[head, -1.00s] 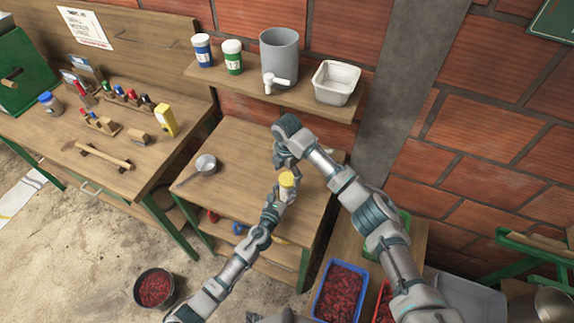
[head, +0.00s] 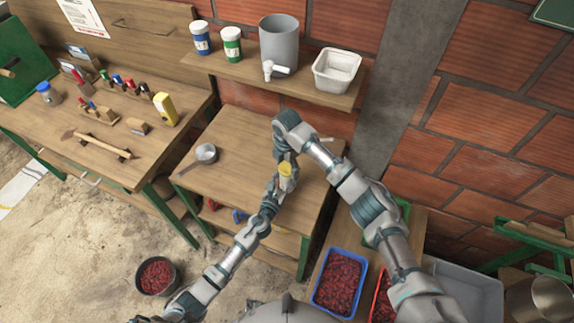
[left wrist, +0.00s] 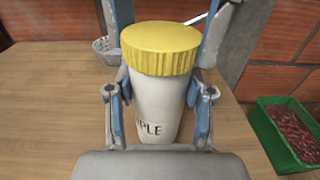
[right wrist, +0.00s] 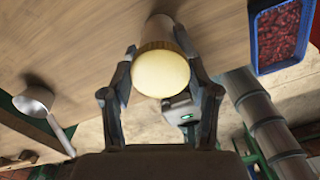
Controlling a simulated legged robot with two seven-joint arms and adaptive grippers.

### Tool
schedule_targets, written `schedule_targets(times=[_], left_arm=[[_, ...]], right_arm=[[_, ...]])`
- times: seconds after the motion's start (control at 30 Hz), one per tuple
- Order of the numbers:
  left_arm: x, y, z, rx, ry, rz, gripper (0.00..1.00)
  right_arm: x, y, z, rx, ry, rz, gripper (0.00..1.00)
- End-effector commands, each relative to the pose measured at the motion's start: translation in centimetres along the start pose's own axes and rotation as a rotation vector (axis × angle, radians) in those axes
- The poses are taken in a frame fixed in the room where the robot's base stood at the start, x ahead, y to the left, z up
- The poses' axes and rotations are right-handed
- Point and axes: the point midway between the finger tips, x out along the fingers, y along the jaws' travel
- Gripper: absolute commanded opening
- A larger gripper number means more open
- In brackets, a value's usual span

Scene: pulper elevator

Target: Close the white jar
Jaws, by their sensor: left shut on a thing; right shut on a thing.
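The white jar (left wrist: 155,108) is upright in the left wrist view, with dark lettering on its front. A yellow lid (left wrist: 160,47) sits on its mouth, level, with no visible gap. My left gripper (left wrist: 158,108) is shut on the jar's body. My right gripper (right wrist: 160,90) comes from above and is shut on the lid, its fingers on either side of the rim. In the head view the jar's lid (head: 285,169) shows just below my right gripper (head: 284,155), above the small table.
The small table (head: 235,160) holds a metal pan (head: 206,153). A shelf (head: 300,85) behind carries a blue-labelled jar, a green-labelled jar, a grey container and a white tub (head: 337,70). Crates of red fruit (head: 340,282) stand at lower right.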

Motion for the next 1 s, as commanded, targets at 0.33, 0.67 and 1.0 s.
schedule_targets(times=[0.33, 0.67, 1.0], left_arm=[[-0.03, -0.17, -0.06, 0.001, 0.000, -0.004, 0.00], [-0.03, -0.27, -0.04, 0.001, 0.000, -0.006, 0.00], [-0.04, -0.42, -0.03, 0.001, -0.001, -0.009, 0.00]], right_arm=[[0.16, 0.14, -0.19, 0.801, 0.004, 0.000, 0.18], [0.19, 0.28, -0.17, 1.790, 0.007, -0.003, 0.18], [0.19, 0.30, 0.08, 2.431, 0.006, 0.002, 0.18]])
